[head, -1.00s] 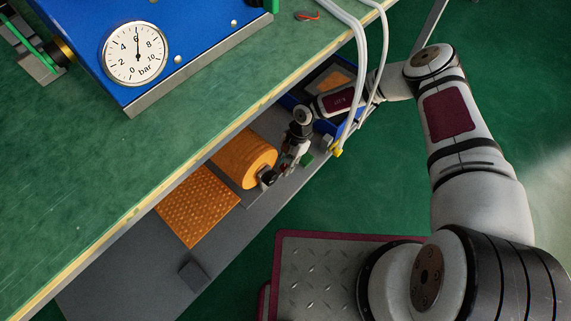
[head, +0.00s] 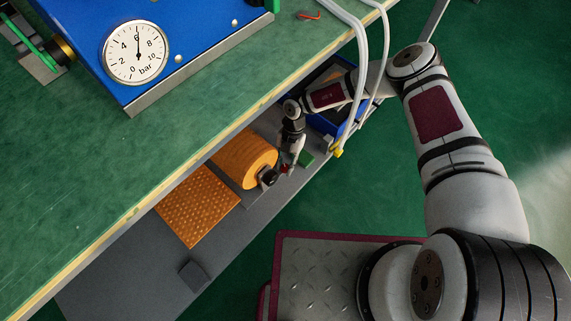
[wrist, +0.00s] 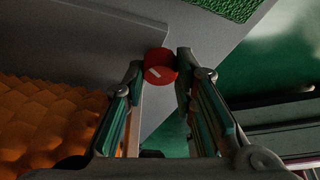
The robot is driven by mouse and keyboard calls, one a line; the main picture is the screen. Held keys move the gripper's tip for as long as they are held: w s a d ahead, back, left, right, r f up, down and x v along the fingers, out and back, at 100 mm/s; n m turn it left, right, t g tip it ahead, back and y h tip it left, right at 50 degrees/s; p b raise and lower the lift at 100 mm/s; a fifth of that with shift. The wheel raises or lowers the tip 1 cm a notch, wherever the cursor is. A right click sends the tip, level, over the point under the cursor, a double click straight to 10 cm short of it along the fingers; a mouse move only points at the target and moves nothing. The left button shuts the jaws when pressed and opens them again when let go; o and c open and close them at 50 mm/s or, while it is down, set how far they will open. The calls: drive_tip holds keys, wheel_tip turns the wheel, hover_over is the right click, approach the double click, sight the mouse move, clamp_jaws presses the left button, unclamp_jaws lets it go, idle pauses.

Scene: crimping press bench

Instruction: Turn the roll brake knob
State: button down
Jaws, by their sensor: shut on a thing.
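The brake knob (wrist: 160,66) is a round red knob with a short white mark, seen at the top middle of the wrist view. The white mark lies tilted from level. My gripper (wrist: 161,62) has one finger on each side of the knob and is shut on it. In the head view my gripper (head: 287,166) reaches down beside the orange roll (head: 241,157), near the dark hub at the roll's end. Only a small bit of red shows at the fingertips there.
The green bench top (head: 190,130) overhangs the shelf. An orange dimpled sheet (head: 197,205) lies out from the roll on the grey shelf (head: 140,270). A blue bin (head: 327,124) stands behind my wrist, and white hoses (head: 361,60) hang close to my arm. A small green block (head: 306,159) is nearby.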

drive_tip(key=shift+w, duration=0.1)
drive_tip(key=c, duration=1.3)
unclamp_jaws()
drive_tip(key=v, duration=1.2)
